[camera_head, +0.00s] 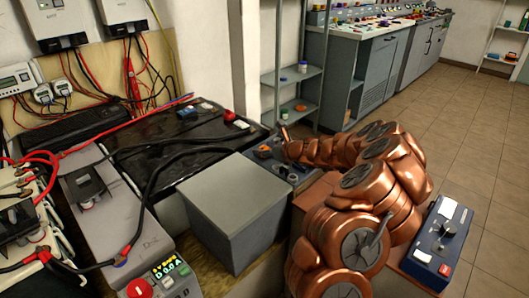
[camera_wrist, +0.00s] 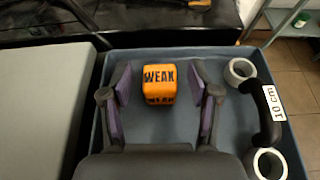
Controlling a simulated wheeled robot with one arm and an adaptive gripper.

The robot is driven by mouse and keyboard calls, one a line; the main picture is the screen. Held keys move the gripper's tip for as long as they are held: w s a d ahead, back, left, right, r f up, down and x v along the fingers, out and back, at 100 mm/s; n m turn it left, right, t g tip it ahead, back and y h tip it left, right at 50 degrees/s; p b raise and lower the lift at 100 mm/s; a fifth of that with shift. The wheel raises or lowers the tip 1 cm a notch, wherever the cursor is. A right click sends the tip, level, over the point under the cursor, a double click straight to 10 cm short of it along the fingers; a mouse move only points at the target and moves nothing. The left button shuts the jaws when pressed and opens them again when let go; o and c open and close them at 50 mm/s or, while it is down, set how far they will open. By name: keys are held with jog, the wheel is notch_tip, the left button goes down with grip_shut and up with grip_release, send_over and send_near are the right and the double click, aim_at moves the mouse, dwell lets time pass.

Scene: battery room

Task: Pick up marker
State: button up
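An orange block (camera_wrist: 159,86) with the black word "WEAK" on it is the only marker-like thing I can make out. It sits in a shallow blue-grey tray (camera_wrist: 97,118). My gripper (camera_wrist: 161,80) is open, with one finger on each side of the block. A gap shows between the block and each finger. In the head view the block (camera_head: 264,151) is a small orange spot beside the end of my arm, and my fingers there are too small to read clearly.
A black handle (camera_wrist: 263,112) labelled "10 cm" with pale rings lies at the tray's right. A large grey box (camera_head: 233,195) stands close on the left. A black-topped battery (camera_head: 180,135) with cables lies behind. Shelves (camera_head: 293,75) stand at the back.

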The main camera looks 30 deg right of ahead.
jog(key=c, duration=0.9)
